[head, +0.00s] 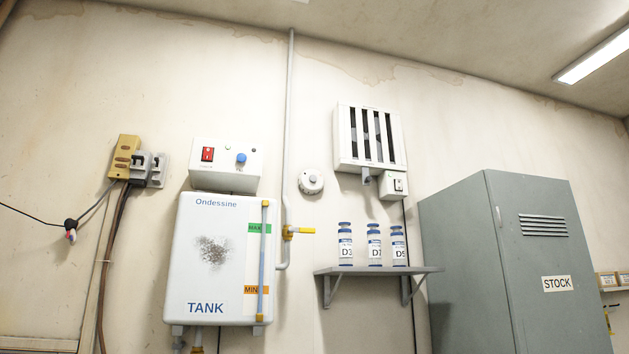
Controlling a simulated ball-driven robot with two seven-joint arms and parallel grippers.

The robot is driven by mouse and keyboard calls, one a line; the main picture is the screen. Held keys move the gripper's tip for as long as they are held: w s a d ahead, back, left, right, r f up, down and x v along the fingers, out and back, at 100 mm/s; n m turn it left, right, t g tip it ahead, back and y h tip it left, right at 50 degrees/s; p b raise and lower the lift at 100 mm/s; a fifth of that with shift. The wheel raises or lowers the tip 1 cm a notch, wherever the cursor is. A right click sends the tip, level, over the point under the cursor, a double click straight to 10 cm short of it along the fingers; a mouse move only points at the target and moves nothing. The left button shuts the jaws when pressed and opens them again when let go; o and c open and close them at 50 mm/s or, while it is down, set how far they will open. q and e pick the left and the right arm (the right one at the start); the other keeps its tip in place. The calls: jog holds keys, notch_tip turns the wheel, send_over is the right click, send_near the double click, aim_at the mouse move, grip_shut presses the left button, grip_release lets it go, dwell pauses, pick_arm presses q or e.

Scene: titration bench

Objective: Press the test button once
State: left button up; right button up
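A white control box (226,178) is fixed to the wall above the tank. It carries a red rocker switch (208,154), a blue round button (241,158) and small indicator spots. The lettering on this box is too small to read, and I cannot tell which control is the test button. A small switch box (393,185) below the slatted wall unit (370,138) also has a control on its face, too small to make out. Neither of my grippers is in view.
A white tank (190,265) hangs below the control box, with a pipe and a yellow-handled valve (300,231) beside it. A round dial (311,182) is on the wall. A shelf (378,270) holds three labelled bottles. A grey cabinet (480,270) stands at right.

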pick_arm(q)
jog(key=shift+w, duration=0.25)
